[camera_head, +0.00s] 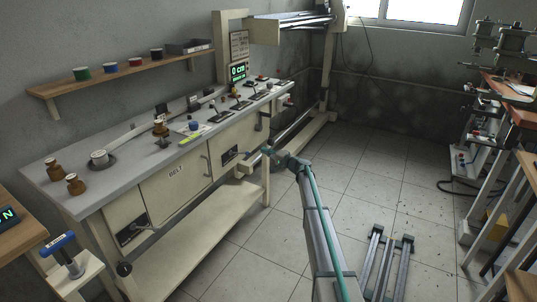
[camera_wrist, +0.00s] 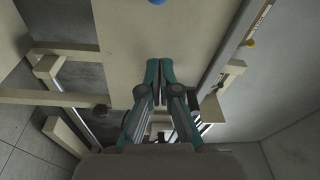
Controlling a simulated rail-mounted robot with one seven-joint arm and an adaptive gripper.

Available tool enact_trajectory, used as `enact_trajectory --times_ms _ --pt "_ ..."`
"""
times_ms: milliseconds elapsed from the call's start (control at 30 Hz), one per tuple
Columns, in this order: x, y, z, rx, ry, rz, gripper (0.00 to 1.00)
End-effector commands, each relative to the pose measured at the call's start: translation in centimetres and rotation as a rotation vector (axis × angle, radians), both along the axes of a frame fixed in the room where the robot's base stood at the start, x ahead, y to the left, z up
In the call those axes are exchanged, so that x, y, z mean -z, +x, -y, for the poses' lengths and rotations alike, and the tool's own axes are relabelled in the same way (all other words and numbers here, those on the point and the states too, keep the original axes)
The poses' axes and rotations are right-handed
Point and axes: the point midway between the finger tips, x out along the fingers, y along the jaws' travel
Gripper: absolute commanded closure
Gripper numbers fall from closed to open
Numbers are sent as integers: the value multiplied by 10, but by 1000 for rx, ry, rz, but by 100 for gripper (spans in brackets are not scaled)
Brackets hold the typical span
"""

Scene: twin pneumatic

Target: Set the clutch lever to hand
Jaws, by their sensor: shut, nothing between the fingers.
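I cannot tell for sure which part is the clutch lever. The cream machine bench (camera_head: 172,188) has a black plate with a handle (camera_head: 229,156) on its front, close to my gripper. A similar black plate (camera_head: 131,233) is at the lower left of its front. Several small black levers (camera_head: 238,93) stand on the bench top at the back right. My gripper (camera_head: 268,151) is in front of the bench's right half, apart from the levers on top. In the wrist view my gripper (camera_wrist: 158,82) is shut and empty, with a cream panel (camera_wrist: 125,45) beyond its fingertips.
A shelf with spools (camera_head: 110,67) hangs above the bench. Brown bobbins (camera_head: 74,183) stand at the bench's left end. A green "0 cm" display (camera_head: 238,73) is at the back. Another workbench (camera_head: 510,88) stands far right.

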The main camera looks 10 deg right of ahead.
Motion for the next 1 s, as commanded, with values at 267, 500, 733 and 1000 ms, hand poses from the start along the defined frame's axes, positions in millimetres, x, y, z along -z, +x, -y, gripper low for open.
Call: enact_trajectory --times_ms 267,500,733,1000 --pt "-4 44 -37 -3 -1 1 100" --pt "1 21 -57 -1 0 -2 100" --pt "3 13 -62 -1 0 0 100" --pt "4 14 -62 0 0 0 100"
